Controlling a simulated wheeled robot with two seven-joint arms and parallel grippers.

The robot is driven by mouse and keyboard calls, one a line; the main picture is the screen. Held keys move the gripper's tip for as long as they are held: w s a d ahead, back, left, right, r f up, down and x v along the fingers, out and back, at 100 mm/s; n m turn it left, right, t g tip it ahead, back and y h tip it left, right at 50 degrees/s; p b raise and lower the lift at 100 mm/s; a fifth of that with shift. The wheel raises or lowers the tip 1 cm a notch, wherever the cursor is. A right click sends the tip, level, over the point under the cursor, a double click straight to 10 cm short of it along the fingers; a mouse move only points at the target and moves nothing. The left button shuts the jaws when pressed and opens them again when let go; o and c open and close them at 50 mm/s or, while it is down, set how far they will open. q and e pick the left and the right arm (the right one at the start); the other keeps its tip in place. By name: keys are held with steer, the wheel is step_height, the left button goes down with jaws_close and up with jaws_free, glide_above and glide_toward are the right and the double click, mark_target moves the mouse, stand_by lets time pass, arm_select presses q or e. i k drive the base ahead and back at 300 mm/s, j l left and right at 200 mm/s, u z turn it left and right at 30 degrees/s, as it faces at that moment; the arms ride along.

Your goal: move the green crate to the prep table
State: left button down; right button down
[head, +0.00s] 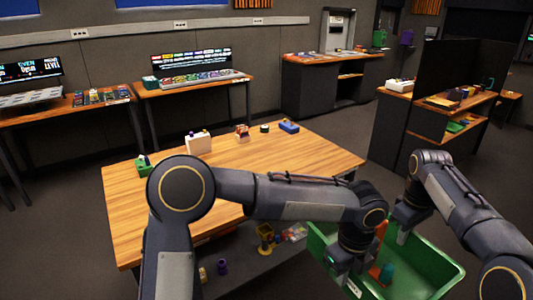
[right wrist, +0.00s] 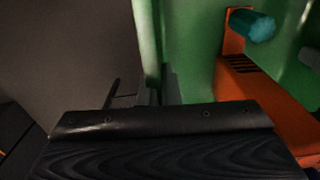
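The green crate (head: 428,277) is at the lower right of the head view, beside the near right corner of a wooden table (head: 290,160). It holds an orange item (right wrist: 245,95) and a teal cylinder (right wrist: 252,24). My left gripper (head: 345,264) is at the crate's near left side, its fingertips partly hidden. What is under the crate is hidden. No label shows which table is the prep table.
The wooden table carries a white box (head: 198,143), a blue item (head: 289,127) and small things near its far side; its middle is clear. A lower shelf (head: 250,262) holds loose items. A dark partition with shelves (head: 455,100) stands at right.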

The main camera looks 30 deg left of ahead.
mark_target(288, 168)
steer(key=i, duration=1.6)
steer(key=i+l+u, duration=0.1)
steer(key=i+u, duration=0.15)
steer(key=i, duration=0.3)
steer(key=i+l+u, duration=0.3)
steer(key=i, duration=0.3)
steer(key=j+u, duration=0.1)
steer(key=u, duration=1.4)
